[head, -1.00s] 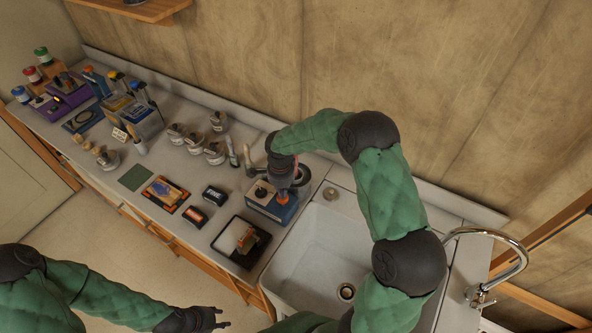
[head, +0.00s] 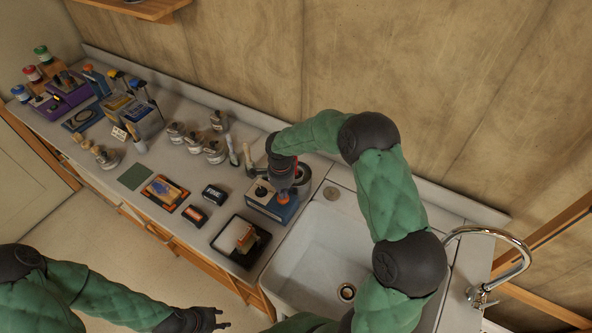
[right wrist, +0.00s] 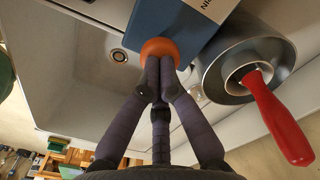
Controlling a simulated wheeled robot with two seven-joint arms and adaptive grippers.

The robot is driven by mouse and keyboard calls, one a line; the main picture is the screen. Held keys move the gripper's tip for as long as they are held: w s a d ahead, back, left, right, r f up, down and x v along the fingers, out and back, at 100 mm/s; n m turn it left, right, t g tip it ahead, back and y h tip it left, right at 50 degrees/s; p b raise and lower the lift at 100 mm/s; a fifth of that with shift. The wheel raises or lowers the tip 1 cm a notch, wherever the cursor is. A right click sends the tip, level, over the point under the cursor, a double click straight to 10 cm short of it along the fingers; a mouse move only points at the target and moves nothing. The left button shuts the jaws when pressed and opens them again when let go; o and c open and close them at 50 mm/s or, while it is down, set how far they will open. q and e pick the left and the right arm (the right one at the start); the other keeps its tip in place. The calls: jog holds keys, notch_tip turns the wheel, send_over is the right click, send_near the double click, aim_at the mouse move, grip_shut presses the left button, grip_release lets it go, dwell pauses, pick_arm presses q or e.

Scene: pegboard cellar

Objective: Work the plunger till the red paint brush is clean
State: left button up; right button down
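The blue-sided cleaner box (head: 268,203) stands on the counter beside the sink. Its orange knob (right wrist: 159,48) is at the fingertips of my right gripper (right wrist: 158,70); the knob also shows in the head view (head: 283,197). The fingers are closed together and their tips meet the knob, which is wider than they are. A red handle (right wrist: 278,118) sticks out of a round metal cup (right wrist: 243,66) beside the box; bristles are hidden inside. My left gripper (head: 218,319) is empty with fingers slightly apart, low in front of the counter.
The white sink (head: 318,250) and tap (head: 508,251) lie right of the box. Jars, small boxes and brushes fill the counter to the left. A plain wall stands behind.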

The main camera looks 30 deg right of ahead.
jog(key=shift+f+b, duration=0.95)
jog(key=shift+f, duration=0.3)
jog(key=shift+r+p, duration=0.65)
jog(key=shift+r, duration=1.15)
jog(key=shift+r+p, duration=1.3)
jog(key=shift+r, duration=1.75)
jog(key=shift+f, duration=0.15)
